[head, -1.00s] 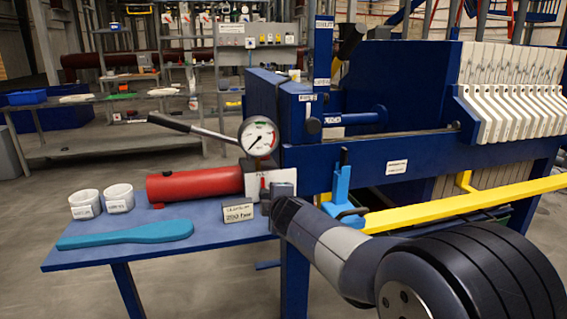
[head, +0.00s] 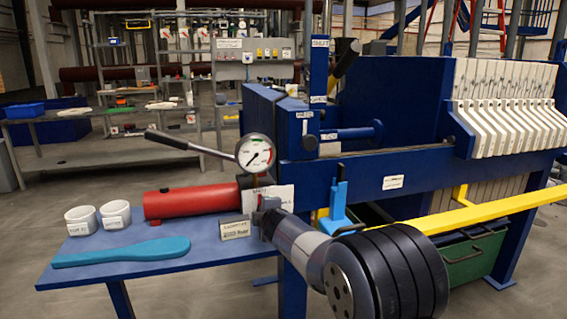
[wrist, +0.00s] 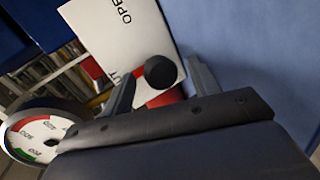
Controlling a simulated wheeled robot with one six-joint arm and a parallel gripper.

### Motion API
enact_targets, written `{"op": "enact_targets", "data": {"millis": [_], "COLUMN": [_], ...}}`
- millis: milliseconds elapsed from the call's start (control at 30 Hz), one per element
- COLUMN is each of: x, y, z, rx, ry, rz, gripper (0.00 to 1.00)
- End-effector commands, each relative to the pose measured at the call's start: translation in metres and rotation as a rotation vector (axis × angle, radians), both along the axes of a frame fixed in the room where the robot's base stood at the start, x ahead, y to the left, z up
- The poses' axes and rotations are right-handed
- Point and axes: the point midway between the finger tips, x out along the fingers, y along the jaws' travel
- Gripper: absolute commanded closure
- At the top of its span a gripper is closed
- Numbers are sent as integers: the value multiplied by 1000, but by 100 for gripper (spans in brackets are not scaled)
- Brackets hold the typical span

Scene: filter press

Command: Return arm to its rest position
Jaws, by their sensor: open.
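My arm reaches in from the lower right of the head view, over the front of the blue bench. My gripper (wrist: 160,88) is open. Its two dark fingers show in the wrist view, with a round black knob (wrist: 160,71) between or just beyond them; I cannot tell whether they touch it. A red part shows behind the knob, and a white card (wrist: 118,38) reading OPEN stands beside it. In the head view my gripper is by the right end of the red pump (head: 190,202), in front of the white card (head: 280,200), and its fingers are hard to make out.
The pressure gauge (head: 255,153) stands above the pump, and the pump's lever (head: 180,141) points left. Two white cups (head: 115,214) and a teal tool (head: 120,252) lie on the bench (head: 205,246). A yellow bar (head: 480,214) and green bin (head: 475,257) are at right.

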Motion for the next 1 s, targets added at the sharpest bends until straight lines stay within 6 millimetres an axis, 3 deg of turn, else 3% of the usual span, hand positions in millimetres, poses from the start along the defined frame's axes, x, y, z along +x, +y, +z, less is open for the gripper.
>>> {"op": "enact_targets", "data": {"millis": [367,1000], "x": [-12,-96], "y": [-3,-26], "z": [5,39], "rx": [-5,-5], "ry": [-2,-3], "rz": [1,1], "gripper": [42,42]}}
